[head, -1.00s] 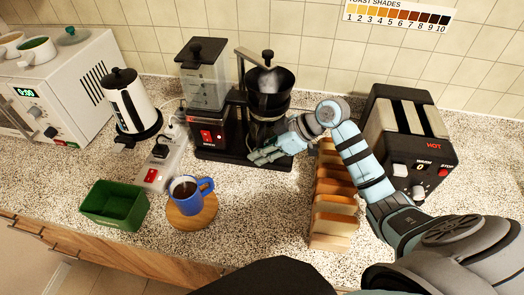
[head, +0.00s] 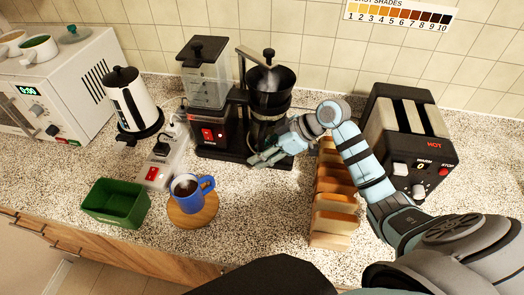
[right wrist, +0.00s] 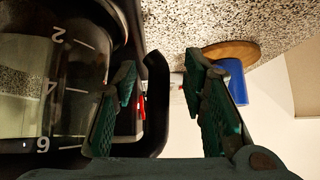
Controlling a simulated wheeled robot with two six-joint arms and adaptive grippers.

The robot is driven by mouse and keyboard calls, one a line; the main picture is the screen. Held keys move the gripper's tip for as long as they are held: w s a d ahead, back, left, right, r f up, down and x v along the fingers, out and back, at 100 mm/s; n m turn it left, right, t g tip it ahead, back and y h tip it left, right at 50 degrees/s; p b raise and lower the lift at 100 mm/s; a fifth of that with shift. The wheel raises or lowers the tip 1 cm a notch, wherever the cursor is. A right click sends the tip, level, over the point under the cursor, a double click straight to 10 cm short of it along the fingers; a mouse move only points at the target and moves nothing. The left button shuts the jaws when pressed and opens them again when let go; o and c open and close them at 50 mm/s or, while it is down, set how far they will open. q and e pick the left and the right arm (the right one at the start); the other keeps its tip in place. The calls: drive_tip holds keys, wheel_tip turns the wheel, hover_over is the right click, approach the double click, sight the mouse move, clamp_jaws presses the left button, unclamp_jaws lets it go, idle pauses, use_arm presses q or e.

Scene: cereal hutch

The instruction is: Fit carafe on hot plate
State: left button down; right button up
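The glass carafe (head: 263,131) stands in the coffee maker (head: 207,137), under the black filter basket (head: 270,90). My right gripper and forearm partly hide it. In the right wrist view the carafe's clear wall (right wrist: 75,85) with white number marks fills the left side, beside one finger. The hot plate under it is hidden. My right gripper (head: 262,158) is low at the front of the carafe. In the right wrist view the right gripper (right wrist: 163,75) is open, with nothing held between its green fingers. My left gripper is out of view.
A wooden rack with toast (head: 334,190) and a toaster (head: 408,130) stand close to my right arm. A blue mug (head: 187,194) on a wooden coaster (head: 193,219), a power strip (head: 165,160), a green bin (head: 116,203) and a kettle (head: 131,98) are to the left.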

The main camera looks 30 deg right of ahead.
drive_tip(key=v, duration=1.2)
